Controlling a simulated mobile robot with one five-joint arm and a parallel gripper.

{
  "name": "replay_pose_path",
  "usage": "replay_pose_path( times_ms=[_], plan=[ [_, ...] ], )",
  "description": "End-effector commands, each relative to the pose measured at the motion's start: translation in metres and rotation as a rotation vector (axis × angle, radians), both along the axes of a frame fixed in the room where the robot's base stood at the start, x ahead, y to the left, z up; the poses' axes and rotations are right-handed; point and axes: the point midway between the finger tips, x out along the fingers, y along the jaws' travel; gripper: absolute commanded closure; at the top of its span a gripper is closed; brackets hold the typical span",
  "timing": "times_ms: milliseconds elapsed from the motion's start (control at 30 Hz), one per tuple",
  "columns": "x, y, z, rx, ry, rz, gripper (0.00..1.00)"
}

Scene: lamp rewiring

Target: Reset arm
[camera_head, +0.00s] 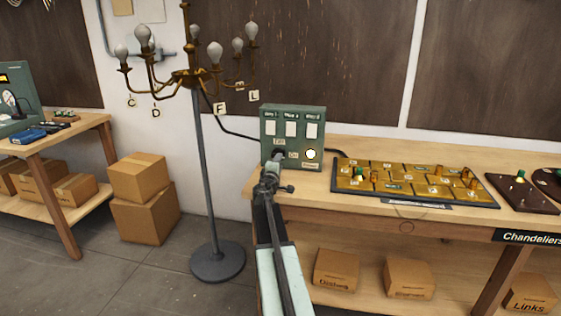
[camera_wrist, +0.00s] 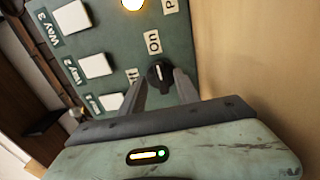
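My gripper (camera_head: 277,162) is at the lower front of a green switch box (camera_head: 269,122) on the workbench. In the wrist view its two fingers (camera_wrist: 160,82) are apart, one on each side of a black round knob (camera_wrist: 160,75) on the box. I cannot tell whether the fingers touch the knob or stand clear of it. The knob's pointer lies close to the "On" label (camera_wrist: 153,42). My arm reaches forward from the bottom of the head view.
A brass chandelier (camera_head: 188,77) with several bulbs hangs on a stand (camera_head: 208,180) left of the box. A brass terminal board (camera_head: 410,193) lies on the bench (camera_head: 325,205) to the right. Cardboard boxes (camera_head: 145,222) stand on the floor at left. Floor between them is clear.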

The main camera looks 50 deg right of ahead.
Motion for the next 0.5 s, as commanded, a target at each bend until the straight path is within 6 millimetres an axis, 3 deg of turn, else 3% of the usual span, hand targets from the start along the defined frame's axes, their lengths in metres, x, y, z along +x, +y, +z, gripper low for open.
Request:
replay_pose_path(
  times_ms=[100,200,500],
  plan=[
    [-0.017,0.023,0.000,0.001,-0.001,-0.001,0.62],
    [-0.023,0.033,0.000,0.001,-0.001,-0.001,0.62],
    [-0.022,0.034,0.000,0.001,-0.001,-0.002,0.62]
  ],
)
